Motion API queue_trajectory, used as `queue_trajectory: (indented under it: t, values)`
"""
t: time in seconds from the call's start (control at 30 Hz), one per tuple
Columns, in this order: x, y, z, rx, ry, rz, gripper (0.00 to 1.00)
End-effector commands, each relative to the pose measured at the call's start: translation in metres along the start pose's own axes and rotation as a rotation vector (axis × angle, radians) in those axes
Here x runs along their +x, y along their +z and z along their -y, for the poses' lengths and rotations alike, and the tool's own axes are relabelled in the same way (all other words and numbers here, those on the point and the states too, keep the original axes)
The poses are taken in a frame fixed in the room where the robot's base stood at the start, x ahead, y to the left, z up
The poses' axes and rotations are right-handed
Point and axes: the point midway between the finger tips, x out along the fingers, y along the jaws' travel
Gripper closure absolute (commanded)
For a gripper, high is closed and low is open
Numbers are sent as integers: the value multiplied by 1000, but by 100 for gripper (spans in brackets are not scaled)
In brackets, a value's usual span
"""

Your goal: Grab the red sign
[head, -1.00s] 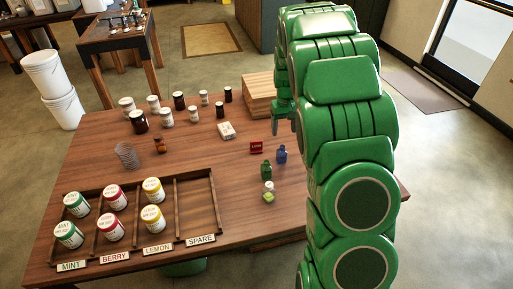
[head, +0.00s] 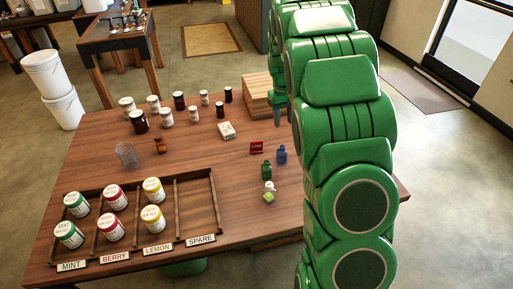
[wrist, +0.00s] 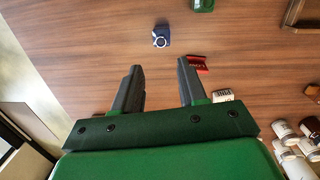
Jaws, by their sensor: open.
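A green bottle (head: 266,170) and a small white-and-green item (head: 269,191) stand near the sign. A white box (head: 227,130) lies behind it. A divided tray (head: 196,207) with lidded tubs fills the front left.

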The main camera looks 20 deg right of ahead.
Motion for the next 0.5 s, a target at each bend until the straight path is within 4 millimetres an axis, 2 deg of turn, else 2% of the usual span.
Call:
queue_trajectory:
  t: [0.27,0.5]
  values:
    - [15,-6,13,-215,98,115,58]
    - [28,-18,28,-512,248,299,58]
